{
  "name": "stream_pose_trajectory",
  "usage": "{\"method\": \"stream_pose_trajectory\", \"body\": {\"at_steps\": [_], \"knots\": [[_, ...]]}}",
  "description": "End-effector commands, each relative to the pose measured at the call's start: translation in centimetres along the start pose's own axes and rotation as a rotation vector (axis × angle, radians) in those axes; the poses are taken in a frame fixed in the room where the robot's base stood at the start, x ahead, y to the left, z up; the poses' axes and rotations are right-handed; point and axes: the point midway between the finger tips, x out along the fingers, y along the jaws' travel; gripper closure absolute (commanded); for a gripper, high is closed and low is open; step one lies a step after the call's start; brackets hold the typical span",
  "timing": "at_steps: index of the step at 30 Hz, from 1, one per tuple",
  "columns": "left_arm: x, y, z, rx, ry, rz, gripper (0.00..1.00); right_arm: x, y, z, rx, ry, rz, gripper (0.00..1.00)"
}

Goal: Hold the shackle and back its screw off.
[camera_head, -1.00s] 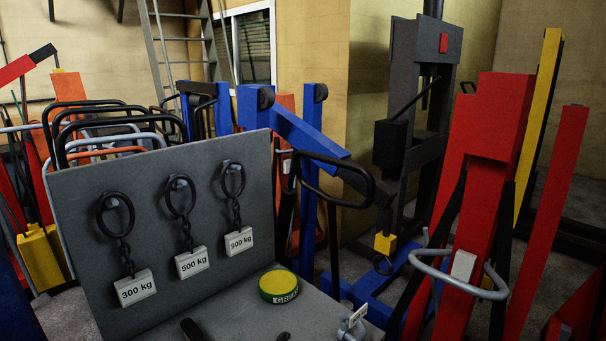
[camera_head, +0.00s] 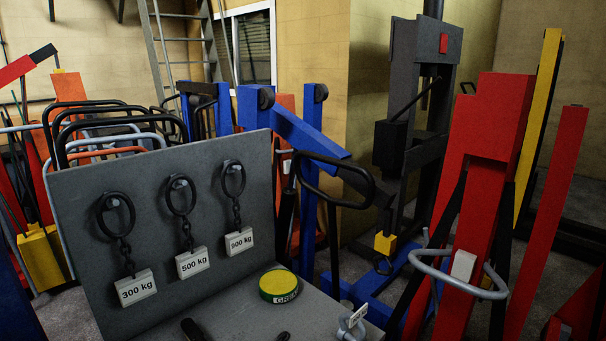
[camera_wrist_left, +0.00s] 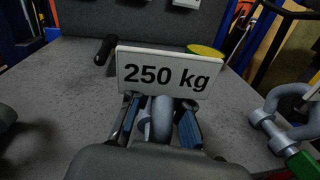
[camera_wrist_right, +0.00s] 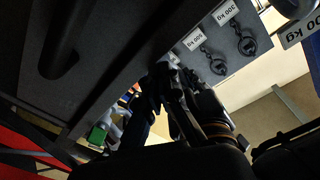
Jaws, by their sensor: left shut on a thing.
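In the left wrist view my left gripper (camera_wrist_left: 161,125) is shut on a rounded grey shackle (camera_wrist_left: 162,112), with blue pads on both sides of it. A white tag (camera_wrist_left: 168,72) reading 250 kg stands just beyond the fingers. The tag and fingers hide most of this shackle, and I cannot make out its screw. A second grey shackle (camera_wrist_left: 288,105) with a green end (camera_wrist_left: 303,163) is at the right of that view, apart from the gripper. My right gripper (camera_wrist_right: 165,92) is dark in its wrist view; its opening is unclear. Neither gripper is distinct in the head view.
A grey upright board (camera_head: 160,262) carries several rings with tags of 300, 500 and 900 kg. A yellow-green tin (camera_head: 279,286) stands on the grey bench. A black handle (camera_wrist_left: 105,50) lies left of the held tag. A small tag (camera_head: 352,316) is at the bench's right edge.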

Motion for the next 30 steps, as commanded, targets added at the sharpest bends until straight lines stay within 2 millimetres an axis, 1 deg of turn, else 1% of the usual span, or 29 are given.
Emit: {"method": "stream_pose_trajectory", "body": {"at_steps": [1,12,30], "knots": [[0.0,0.1,-0.1,0.004,0.001,0.002,1.0,0.0,0.6,-0.1,-0.002,-0.001,0.009,1.0],[0.0,0.1,-0.1,0.003,0.001,0.002,1.0,-0.1,1.7,-0.1,-0.001,-0.002,0.01,1.0],[0.0,0.1,-0.1,0.003,0.001,0.001,1.0,0.0,2.1,-0.4,-0.001,0.002,0.007,1.0]]}}
